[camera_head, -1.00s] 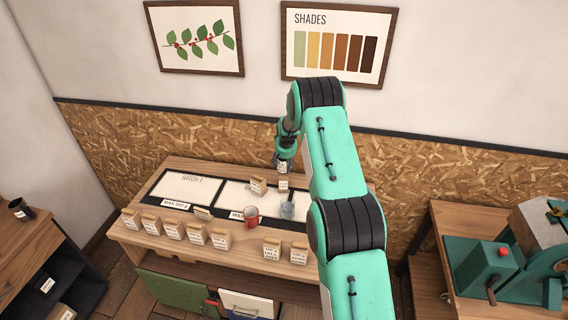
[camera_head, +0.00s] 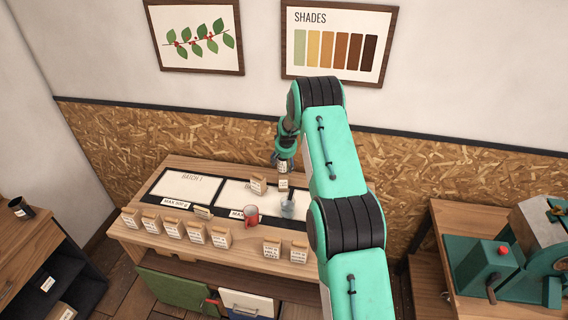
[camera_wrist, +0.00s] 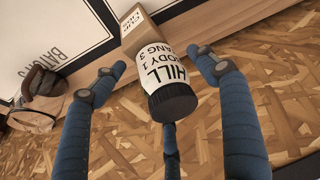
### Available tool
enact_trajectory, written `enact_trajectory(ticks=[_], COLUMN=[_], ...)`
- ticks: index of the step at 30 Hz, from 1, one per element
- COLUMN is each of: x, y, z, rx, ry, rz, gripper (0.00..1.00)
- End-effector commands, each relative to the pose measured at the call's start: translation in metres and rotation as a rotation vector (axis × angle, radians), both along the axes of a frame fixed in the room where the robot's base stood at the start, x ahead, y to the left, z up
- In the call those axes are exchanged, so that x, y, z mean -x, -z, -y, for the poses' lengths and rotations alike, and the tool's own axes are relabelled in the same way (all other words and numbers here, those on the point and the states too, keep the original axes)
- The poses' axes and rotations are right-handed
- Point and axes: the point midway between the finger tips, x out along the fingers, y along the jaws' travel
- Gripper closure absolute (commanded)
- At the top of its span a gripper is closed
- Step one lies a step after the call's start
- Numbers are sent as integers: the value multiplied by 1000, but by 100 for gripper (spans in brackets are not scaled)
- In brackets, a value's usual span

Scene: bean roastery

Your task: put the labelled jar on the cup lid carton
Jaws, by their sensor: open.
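The labelled jar (camera_wrist: 165,65) is white with a black lid and dark print that includes "HILL". In the wrist view it sits against the cup lid carton (camera_wrist: 137,30), a small tan box with a white label, and appears to stand on it. In the head view the jar (camera_head: 284,166) shows just above the carton (camera_head: 283,184) at the back of the bench. My gripper (camera_wrist: 163,85) is open, its blue fingers spread around the jar's lid end with visible gaps. In the head view my gripper is at the jar's top, partly hidden by my arm.
On the bench (camera_head: 125,232) are a red mug (camera_head: 250,216), a clear vessel (camera_head: 288,208) and another small box (camera_head: 258,184). Several labelled bags (camera_head: 195,232) line the front edge. A green machine (camera_head: 490,265) stands on the right table.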

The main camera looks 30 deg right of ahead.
Motion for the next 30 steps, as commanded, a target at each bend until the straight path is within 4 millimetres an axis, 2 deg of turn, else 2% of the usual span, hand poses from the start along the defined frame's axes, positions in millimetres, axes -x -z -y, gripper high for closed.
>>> enact_trajectory(ticks=[11, 30], x=[6, 33], y=[-21, -97], z=[-3, -16], rx=[0, 1], ry=[0, 0], rz=[1, 2], gripper=[27, 27])
